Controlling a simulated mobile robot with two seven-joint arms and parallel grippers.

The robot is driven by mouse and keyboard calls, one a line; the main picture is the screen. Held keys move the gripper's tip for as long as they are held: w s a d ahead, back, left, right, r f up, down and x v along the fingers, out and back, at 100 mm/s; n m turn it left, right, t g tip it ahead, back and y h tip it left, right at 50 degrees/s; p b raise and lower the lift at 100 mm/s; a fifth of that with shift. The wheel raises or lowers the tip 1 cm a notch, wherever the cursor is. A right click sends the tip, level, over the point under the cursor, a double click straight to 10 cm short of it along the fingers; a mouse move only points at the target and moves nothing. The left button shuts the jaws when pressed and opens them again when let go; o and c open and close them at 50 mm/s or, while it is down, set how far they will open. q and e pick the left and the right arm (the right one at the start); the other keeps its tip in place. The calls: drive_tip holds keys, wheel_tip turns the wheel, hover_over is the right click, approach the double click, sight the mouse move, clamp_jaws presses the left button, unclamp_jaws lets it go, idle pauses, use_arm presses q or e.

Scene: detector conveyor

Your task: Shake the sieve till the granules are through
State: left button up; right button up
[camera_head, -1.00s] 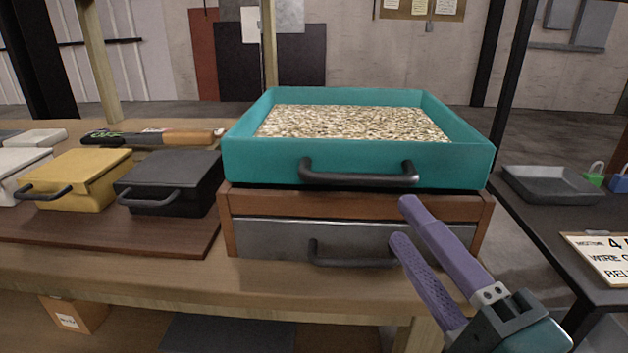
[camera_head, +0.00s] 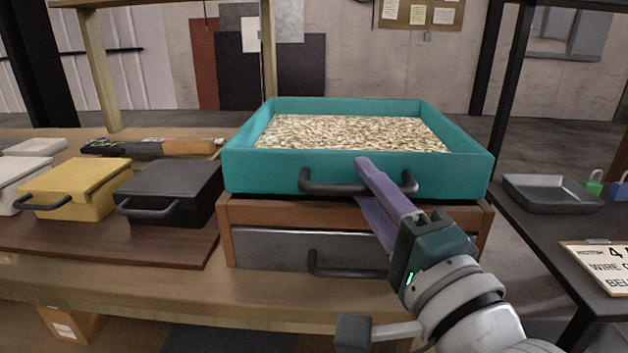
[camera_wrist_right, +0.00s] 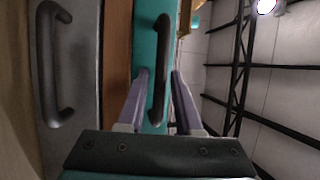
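The teal sieve (camera_head: 260,172) sits on top of a wooden-framed box (camera_head: 255,213) with a grey drawer front. Pale granules (camera_head: 350,132) lie spread across the sieve. Its dark front handle (camera_head: 325,187) faces me. My right gripper (camera_head: 364,182) is at the right half of this handle, one purple finger above it and one below. In the right wrist view the handle (camera_wrist_right: 159,60) runs between the two fingers (camera_wrist_right: 160,80), which stand apart with gaps beside it. The inside of the box is hidden. My left gripper is not in view.
Black (camera_head: 175,190) and yellow (camera_head: 80,185) handled boxes stand on a brown board at left. A grey tray (camera_head: 550,195) lies on the right-hand table.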

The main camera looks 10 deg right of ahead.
clamp_jaws()
idle(1.1)
